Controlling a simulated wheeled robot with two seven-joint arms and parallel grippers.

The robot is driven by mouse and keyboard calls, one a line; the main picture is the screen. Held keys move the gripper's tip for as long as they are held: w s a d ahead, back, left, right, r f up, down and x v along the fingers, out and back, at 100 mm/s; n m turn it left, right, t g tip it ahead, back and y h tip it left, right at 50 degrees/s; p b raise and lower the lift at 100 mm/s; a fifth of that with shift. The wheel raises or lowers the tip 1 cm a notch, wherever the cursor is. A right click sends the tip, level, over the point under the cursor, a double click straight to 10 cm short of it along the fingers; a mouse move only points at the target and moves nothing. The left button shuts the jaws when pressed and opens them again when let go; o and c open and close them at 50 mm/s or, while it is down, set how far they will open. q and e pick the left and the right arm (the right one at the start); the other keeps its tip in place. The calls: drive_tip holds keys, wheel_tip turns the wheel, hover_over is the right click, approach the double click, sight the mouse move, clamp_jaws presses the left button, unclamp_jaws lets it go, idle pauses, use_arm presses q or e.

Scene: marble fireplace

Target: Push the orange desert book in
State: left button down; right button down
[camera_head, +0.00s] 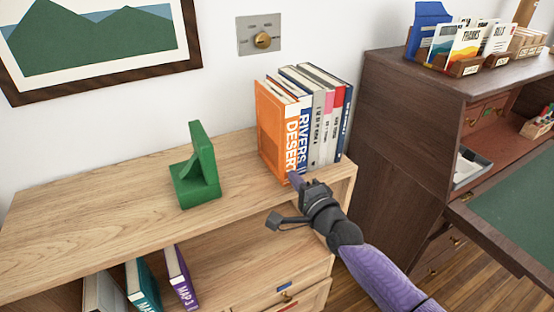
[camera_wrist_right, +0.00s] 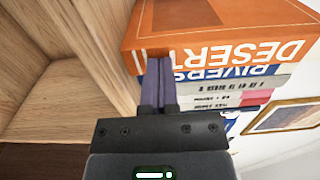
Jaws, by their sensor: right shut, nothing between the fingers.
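The orange desert book (camera_head: 272,128) stands upright at the left end of a row of books on the wooden shelf top, its DESERT spine facing front. It lies on top in the right wrist view (camera_wrist_right: 215,35), lettering upside down. Beside it stands the blue-and-white RIVERS book (camera_head: 304,135). My right gripper (camera_head: 294,179) is shut and empty, its purple fingertips at the lower part of the orange spine. In the right wrist view the fingers (camera_wrist_right: 160,66) overlap the spine's edge; I cannot tell whether they touch it. My left gripper is not in view.
A green bookend (camera_head: 197,175) stands left of the books, with bare shelf top (camera_head: 100,205) around it. Several more books (camera_head: 310,85) stand right of RIVERS. A dark desk (camera_head: 400,130) is to the right. Other books (camera_head: 145,280) sit on the shelf below.

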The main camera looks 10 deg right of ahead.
drive_tip(key=shift+b+x, duration=0.55)
drive_tip(key=shift+x, duration=0.3)
drive_tip(key=p+v, duration=0.2)
drive_tip(key=v, duration=0.1)
drive_tip(key=shift+s+d, duration=0.1)
drive_tip(key=shift+s, duration=0.15)
drive_tip(key=p+v, duration=0.5)
drive_tip(key=v, duration=0.9)
